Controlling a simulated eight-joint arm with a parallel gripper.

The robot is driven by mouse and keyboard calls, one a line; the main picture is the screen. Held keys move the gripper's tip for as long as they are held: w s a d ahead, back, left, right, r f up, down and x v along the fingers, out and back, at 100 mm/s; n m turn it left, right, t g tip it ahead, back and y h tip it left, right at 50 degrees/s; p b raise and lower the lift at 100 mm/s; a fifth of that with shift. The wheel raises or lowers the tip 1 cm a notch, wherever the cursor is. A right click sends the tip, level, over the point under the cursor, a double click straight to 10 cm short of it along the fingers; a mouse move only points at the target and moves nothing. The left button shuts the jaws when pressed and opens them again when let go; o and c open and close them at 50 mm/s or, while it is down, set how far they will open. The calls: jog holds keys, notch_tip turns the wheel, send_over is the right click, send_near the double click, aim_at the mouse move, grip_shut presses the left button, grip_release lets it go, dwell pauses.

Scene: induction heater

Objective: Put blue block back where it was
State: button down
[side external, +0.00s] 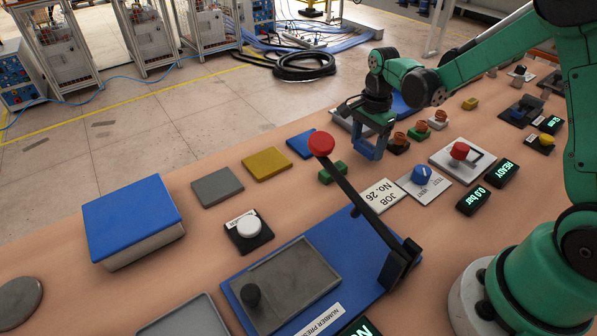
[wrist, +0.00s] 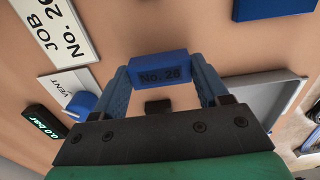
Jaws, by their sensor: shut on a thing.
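My gripper (side external: 369,143) is shut on the blue block (wrist: 160,66), which shows between the two blue fingertips in the wrist view. The block's near face carries dark lettering that reads like "No. 26". In the side view the block (side external: 369,152) is small and hard to separate from the fingers; its exact height over the table is unclear. The white JOB No. 26 card (side external: 380,196) lies in front of the gripper in the side view, and also shows at upper left in the wrist view (wrist: 58,32).
A grey tray (wrist: 281,88) lies right of the gripper in the wrist view. A green block (side external: 333,173) and blue (side external: 302,144), yellow (side external: 267,164) and grey (side external: 217,187) plates lie left of it in the side view. A red-knobbed lever (side external: 350,190) rises in the foreground.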

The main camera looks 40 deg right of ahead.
aim_at(367, 145)
jog(key=shift+f, duration=0.8)
jog(key=shift+f, duration=0.15)
grip_release()
notch_tip(367, 145, up, 12)
jog(key=f, duration=0.1)
jog(key=s+a+r+n+t, duration=0.1)
jog(key=s+a+n+t, duration=0.1)
jog(key=n, duration=0.4)
jog(key=s+a+n+t, duration=0.2)
jog(key=s+a+n, duration=0.1)
jog(key=n, duration=0.3)
jog(key=s+a+r+n+t, duration=0.1)
jog(key=s+a+n+t, duration=0.2)
jog(key=n, duration=0.3)
jog(key=shift+s+a+r, duration=0.15)
jog(key=shift+s+r, duration=0.15)
jog(key=shift+s, duration=0.05)
